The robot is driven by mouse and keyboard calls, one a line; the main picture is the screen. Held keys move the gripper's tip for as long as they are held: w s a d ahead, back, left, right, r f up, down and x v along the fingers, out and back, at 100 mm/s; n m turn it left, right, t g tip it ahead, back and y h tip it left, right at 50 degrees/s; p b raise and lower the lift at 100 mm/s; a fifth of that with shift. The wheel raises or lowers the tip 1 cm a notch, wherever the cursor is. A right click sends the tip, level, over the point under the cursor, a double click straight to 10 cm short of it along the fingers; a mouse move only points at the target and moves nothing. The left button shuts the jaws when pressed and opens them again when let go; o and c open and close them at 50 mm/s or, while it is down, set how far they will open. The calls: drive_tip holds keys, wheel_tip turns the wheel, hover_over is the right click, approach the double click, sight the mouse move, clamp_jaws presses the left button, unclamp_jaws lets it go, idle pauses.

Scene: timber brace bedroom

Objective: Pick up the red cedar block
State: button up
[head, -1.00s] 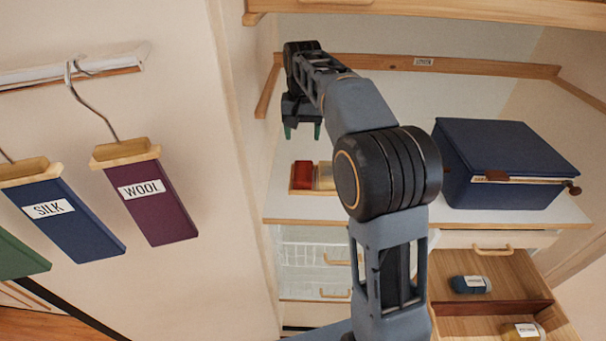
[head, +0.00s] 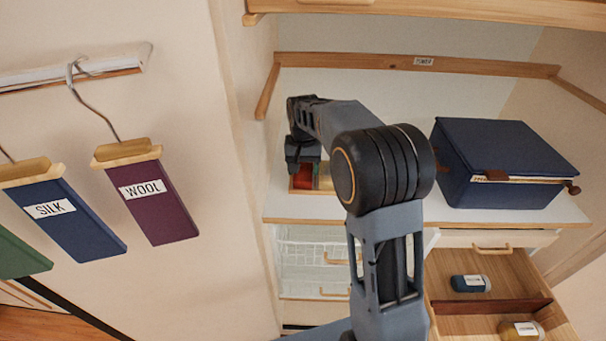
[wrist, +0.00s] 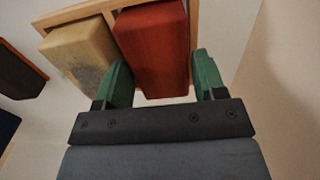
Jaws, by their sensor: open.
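The red cedar block (wrist: 153,50) lies in a shallow wooden tray (wrist: 95,9), beside a tan block (wrist: 80,57). In the wrist view my gripper (wrist: 160,78) is open, with one green finger on each side of the red block's near end. The left finger sits between the red and tan blocks. I cannot tell whether either finger touches the red block. In the head view my gripper (head: 303,165) is low over the tray (head: 300,191), and the red block (head: 303,176) is partly hidden behind it.
A dark blue box (head: 505,165) stands on the white shelf top to the right. Below it an open drawer (head: 480,270) holds labelled containers. Labelled hanging boards (head: 150,205) are at left. A wooden rail (head: 420,63) runs behind the arm.

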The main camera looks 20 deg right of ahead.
drive_tip(key=shift+f, duration=0.3)
drive_tip(key=c, duration=0.6)
